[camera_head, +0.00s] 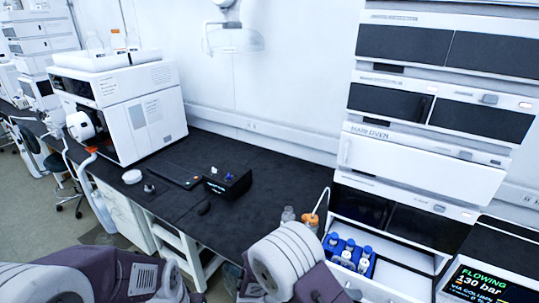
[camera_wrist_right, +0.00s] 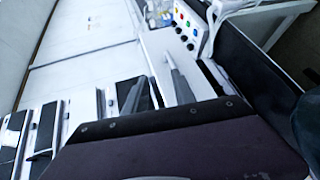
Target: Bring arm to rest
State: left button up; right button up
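My right gripper (camera_wrist_right: 158,92) shows in the right wrist view, with two grey fingers standing apart past the dark purple housing. I see nothing held between them. In the head view my right arm (camera_head: 290,262) comes up from the bottom, right of centre, in front of the black bench's front edge. My left arm (camera_head: 110,275) lies low at the bottom left. Neither gripper's fingertips show in the head view, and my left gripper is out of the frame.
A screen (camera_head: 485,285) reads "FLOWING 130 bar". The black bench (camera_head: 255,215) has clear room mid-right; a small black box (camera_head: 228,184) sits on it.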

jog(key=s+d+f+m+g+y+b, duration=0.15)
jog(key=s+d+m+g+y, duration=0.35)
jog(key=s+y, duration=0.5)
pick_arm(q)
jog(key=shift+w+d+f, duration=0.1)
jog(key=shift+d+f, duration=0.1)
jog(key=shift+f, duration=0.35)
jog(key=shift+d+f, duration=0.15)
jog(key=shift+f, duration=0.35)
pick_arm(e)
jog(key=w+a+f+n+t+y, duration=0.2)
jog(key=w+a+n+t+y, duration=0.2)
jog(key=w+a+t+y, duration=0.1)
jog(key=shift+w+a+f+n+t, duration=0.15)
jog(key=shift+w+a+n+t, duration=0.15)
jog(key=shift+w+a+t, duration=0.6)
jog(key=shift+s+a, duration=0.25)
jog(key=shift+s, duration=0.2)
